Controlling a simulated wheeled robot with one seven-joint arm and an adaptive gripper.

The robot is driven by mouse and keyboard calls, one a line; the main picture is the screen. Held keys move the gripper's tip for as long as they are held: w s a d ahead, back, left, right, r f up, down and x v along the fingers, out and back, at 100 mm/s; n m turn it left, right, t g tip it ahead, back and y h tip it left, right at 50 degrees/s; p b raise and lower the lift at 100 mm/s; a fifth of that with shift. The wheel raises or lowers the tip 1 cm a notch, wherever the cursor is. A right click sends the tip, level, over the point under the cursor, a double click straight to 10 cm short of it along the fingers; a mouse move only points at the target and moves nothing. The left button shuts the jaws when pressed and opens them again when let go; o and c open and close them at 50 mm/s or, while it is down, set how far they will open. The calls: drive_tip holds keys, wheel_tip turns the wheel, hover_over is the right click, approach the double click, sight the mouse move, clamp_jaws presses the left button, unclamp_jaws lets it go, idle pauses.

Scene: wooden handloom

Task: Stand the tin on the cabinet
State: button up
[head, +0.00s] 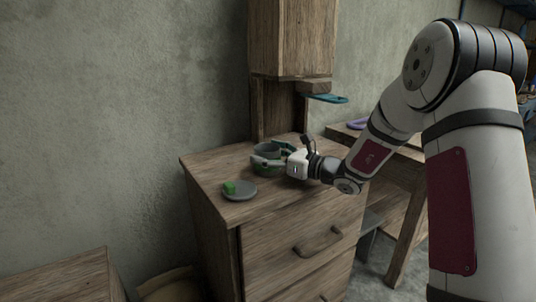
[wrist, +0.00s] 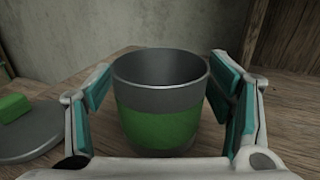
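The tin (wrist: 158,125) is a grey, open-topped cup with a green band. It stands upright, its base appearing to rest on the wooden cabinet (head: 213,163); the tin also shows in the head view (head: 266,168), partly covered by my fingers. My gripper (wrist: 160,88) has one teal-padded finger on each side of the tin, and in the head view it reaches in from the right (head: 272,159). The fingers look open, with narrow gaps beside the tin's wall. The tin looks empty, though its inner floor is hidden.
A round grey lid-like disc (head: 240,194) with a green block (head: 229,187) lies left of the tin, near the cabinet's front edge. A tall wooden post (head: 292,38) rises behind. A teal piece (head: 328,98) sticks out above right. Bare cabinet top lies in front of the tin.

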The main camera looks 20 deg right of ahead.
drive_tip(key=shift+r, duration=0.1)
drive_tip(key=shift+s+d+r, duration=0.1)
drive_tip(key=shift+s+d, duration=0.05)
drive_tip(key=p+v, duration=0.3)
drive_tip(key=v, duration=0.8)
drive_tip(key=shift+s+d, duration=0.2)
drive_tip(key=shift+s, duration=0.05)
drive_tip(key=s+a+r+n+g+y, duration=0.2)
drive_tip(key=s+a+r+n+g, duration=0.3)
drive_tip(key=s+a+n+g, duration=0.5)
drive_tip(key=s+a+n+g+h, duration=0.25)
drive_tip(key=s+a+n, duration=0.35)
drive_tip(key=s+a, duration=0.45)
drive_tip(key=s+d+n+g+h, duration=0.3)
drive_tip(key=s+n+h, duration=0.15)
drive_tip(key=s, duration=0.95)
drive_tip(key=s+d+f+n+t+h, duration=0.2)
drive_tip(key=s+d+n+h, duration=0.4)
drive_tip(key=s+d, duration=0.3)
drive_tip(key=shift+d+f+n+h, duration=0.3)
drive_tip(key=shift+d+f+n, duration=0.05)
drive_tip(key=shift+f+n, duration=0.1)
